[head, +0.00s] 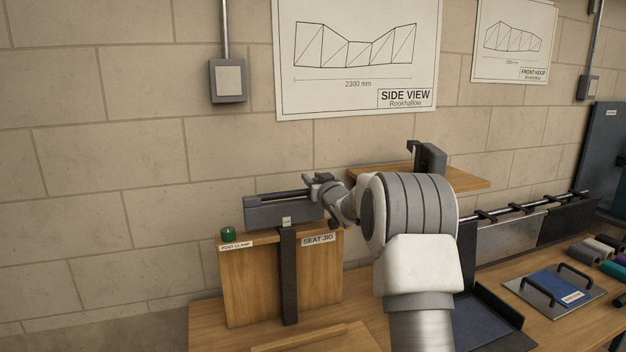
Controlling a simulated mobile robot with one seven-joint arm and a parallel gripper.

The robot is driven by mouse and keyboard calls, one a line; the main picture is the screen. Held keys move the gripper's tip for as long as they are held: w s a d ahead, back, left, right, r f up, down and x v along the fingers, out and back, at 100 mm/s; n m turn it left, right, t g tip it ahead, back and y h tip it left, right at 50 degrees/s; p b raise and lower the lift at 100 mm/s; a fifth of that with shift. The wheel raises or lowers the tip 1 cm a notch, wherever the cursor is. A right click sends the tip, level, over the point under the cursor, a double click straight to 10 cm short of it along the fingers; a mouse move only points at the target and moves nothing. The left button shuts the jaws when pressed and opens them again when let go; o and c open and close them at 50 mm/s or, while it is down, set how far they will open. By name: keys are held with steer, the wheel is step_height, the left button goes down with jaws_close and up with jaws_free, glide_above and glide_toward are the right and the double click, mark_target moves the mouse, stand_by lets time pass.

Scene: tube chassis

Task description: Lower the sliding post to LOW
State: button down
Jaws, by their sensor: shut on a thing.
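The seat jig (315,277) is a wooden board standing on the bench, with a "SEAT JIG" label. The sliding post (289,275) is a dark upright bar in front of it. A grey block with a dark rod along its top (270,212) sits at the post's upper end, level with the board's top edge. A small label on it is too small to read. A green knob (228,232) stands at the board's left corner by the "POST CLAMP" label. My gripper (318,182) is shut at the right end of the grey block; its fingers hide the exact grip.
A wooden shelf (465,180) with a dark bracket is on the wall behind my arm. A blue plate with handles (560,287) and coloured rolls lie on the bench at right. A wooden strip (312,338) lies in front of the jig. The wall left of the jig is clear.

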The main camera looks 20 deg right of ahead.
steer(key=shift+f, duration=0.45)
steer(key=c, duration=0.8)
jaws_free()
steer(key=shift+o, duration=1.3)
steer(key=shift+r, duration=0.15)
steer(key=shift+s, duration=0.1)
steer(key=s+b, duration=0.2)
steer(key=s, duration=1.5)
steer(key=shift+s, duration=0.15)
